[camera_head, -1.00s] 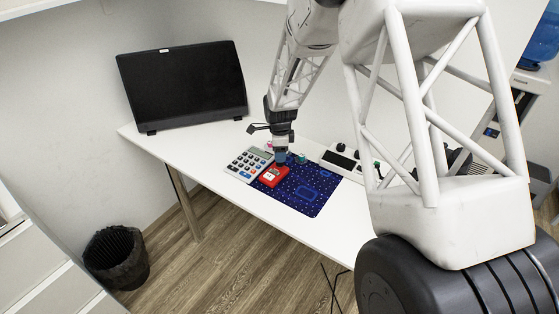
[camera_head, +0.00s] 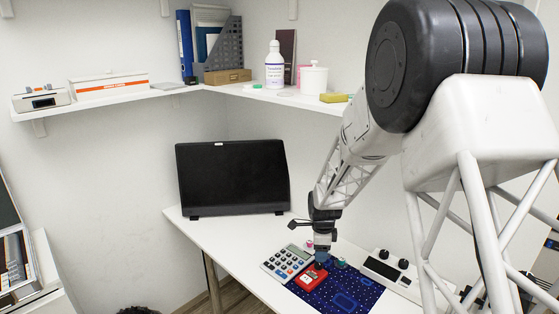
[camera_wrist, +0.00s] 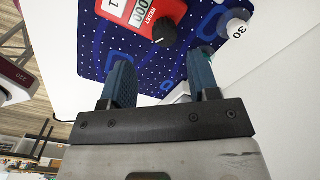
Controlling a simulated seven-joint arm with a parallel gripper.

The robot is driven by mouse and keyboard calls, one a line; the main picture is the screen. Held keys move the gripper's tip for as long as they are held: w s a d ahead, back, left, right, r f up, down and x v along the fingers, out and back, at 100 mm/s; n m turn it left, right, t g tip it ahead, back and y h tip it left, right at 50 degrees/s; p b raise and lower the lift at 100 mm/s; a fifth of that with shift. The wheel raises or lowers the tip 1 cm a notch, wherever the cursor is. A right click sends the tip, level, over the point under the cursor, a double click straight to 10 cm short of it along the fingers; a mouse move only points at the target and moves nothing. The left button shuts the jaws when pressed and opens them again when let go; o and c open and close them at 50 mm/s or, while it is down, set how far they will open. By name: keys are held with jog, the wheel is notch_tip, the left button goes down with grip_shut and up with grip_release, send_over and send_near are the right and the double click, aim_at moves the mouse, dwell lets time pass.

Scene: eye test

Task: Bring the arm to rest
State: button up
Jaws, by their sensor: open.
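My gripper (camera_head: 321,257) points down over the white table, just above and beside a red counter (camera_head: 309,277). There the red counter (camera_wrist: 138,14), with a black knob and the word RESET, lies beyond the fingertips. The counter lies on a dark blue patterned mat (camera_head: 346,301), which also fills much of the wrist view (camera_wrist: 92,45). I cannot tell whether a fingertip touches anything.
A calculator (camera_head: 287,263) lies left of the counter. A black monitor (camera_head: 232,178) stands at the table's back. A grey-white device with knobs (camera_head: 385,271) is right of the mat. A loaded wall shelf (camera_head: 190,95) runs above. A round piece marked 30 (camera_wrist: 237,28) lies near the right finger.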

jog(key=s+d+r+n+t, duration=0.15)
jog(key=s+r+n, duration=0.75)
jog(key=s+r, duration=1)
jog(key=s+r+n, duration=0.3)
jog(key=s+n, duration=0.2)
jog(key=s, duration=0.6)
jog(key=s+r+n+t, duration=0.1)
jog(key=s+r+n, duration=0.2)
jog(key=s, duration=0.9)
jog(key=shift+s+d+r+n, duration=0.3)
jog(key=shift+d+r+n, duration=0.15)
jog(key=shift+n, duration=0.65)
